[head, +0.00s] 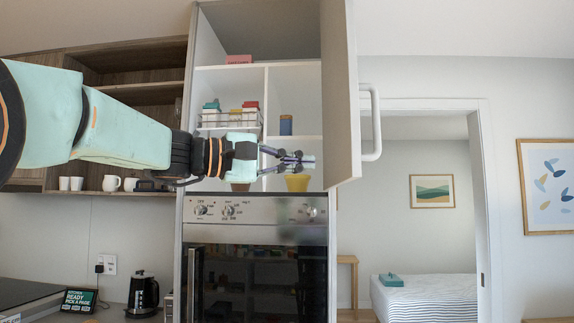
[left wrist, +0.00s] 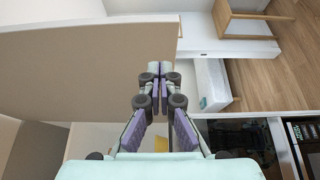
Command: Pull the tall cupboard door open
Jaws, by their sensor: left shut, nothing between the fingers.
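The tall cupboard (head: 265,66) stands open above the oven. Its pale grey door (head: 341,95) is swung out to the right, with a white bar handle (head: 375,122) on its outer side. My left gripper (head: 312,160) reaches in from the left across the opening, on the inner side of the door, away from the handle. Its fingers are shut and empty. In the left wrist view the closed fingertips (left wrist: 159,66) lie in front of the door's edge, with the broad inner face (left wrist: 90,62) to the left. I cannot tell whether they touch it. My right gripper is not in view.
Cupboard shelves hold a wire basket (head: 230,119), a blue box (head: 286,125) and a yellow pot (head: 297,183). The built-in oven (head: 255,270) is below. A kettle (head: 142,295) stands on the left counter. A doorway with a bed (head: 430,298) lies right.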

